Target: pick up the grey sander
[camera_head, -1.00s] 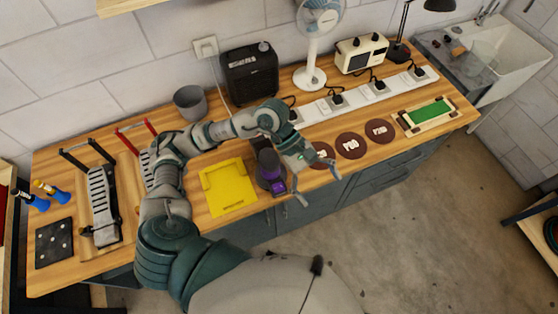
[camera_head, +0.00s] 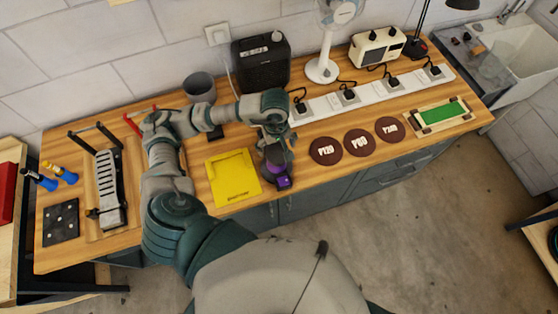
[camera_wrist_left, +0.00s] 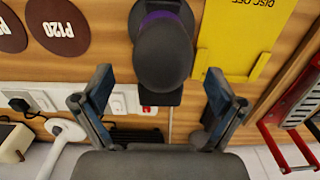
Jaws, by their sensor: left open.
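The grey sander (camera_head: 271,168), dark grey with a purple band, stands on the wooden bench (camera_head: 130,238) near its front edge, just right of the yellow tray. My left gripper (camera_head: 277,150) hangs over the sander and hides part of it. In the left wrist view the sander (camera_wrist_left: 162,52) shows its round dark top, with the purple band at the upper edge. The two fingers of my left gripper (camera_wrist_left: 158,76) are wide apart, one to each side of the sander's lower part in the picture. Nothing is gripped. My right gripper is not in view.
The yellow tray (camera_head: 233,178) marked "DISC OFF" is close on the left of the sander. Brown sanding discs (camera_head: 325,151) lie to its right. A white power strip (camera_head: 350,100) with plugs runs behind. A grey pot (camera_head: 199,88) and black speaker (camera_head: 261,64) stand at the back.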

